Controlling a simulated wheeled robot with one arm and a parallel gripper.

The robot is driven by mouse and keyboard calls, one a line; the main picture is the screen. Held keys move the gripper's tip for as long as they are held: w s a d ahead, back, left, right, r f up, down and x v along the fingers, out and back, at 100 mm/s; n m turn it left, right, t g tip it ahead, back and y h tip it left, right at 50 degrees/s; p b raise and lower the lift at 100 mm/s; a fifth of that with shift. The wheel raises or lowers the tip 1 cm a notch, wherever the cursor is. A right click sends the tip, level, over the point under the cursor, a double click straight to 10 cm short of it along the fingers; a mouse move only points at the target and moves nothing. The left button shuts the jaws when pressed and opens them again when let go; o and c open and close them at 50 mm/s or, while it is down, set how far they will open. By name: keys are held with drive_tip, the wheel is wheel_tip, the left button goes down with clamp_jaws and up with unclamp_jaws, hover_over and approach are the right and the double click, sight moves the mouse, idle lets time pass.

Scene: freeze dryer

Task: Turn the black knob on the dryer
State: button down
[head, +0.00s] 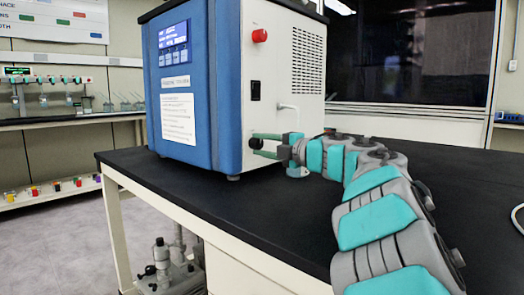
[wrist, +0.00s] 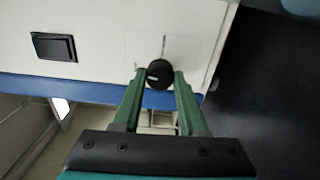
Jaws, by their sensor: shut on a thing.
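The blue and white dryer (head: 185,85) stands on the black bench. Its black knob (head: 256,143) sits low on the white side panel, below a black switch. In the wrist view the round black knob (wrist: 159,73) lies between the tips of my gripper's two green fingers, with a light mark on its face. My gripper (head: 266,143) reaches the knob from the right in the head view. In the wrist view my gripper (wrist: 158,80) is shut on the knob, one finger on each side.
The black rocker switch (head: 255,90) and a red button (head: 260,35) are above the knob. A white hose fitting (head: 288,106) sticks out beside it. The black bench top (head: 230,195) is clear in front of the dryer.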

drive_tip(key=shift+f+n+b, duration=0.1)
drive_tip(key=shift+n+b, duration=0.25)
drive_tip(key=shift+n, duration=0.55)
drive_tip(key=shift+c, duration=2.2)
unclamp_jaws()
drive_tip(key=shift+s+d, duration=0.3)
drive_tip(key=shift+d, duration=0.25)
drive_tip(key=v, duration=0.6)
drive_tip(key=shift+s, duration=0.25)
drive_tip(key=shift+d, duration=0.15)
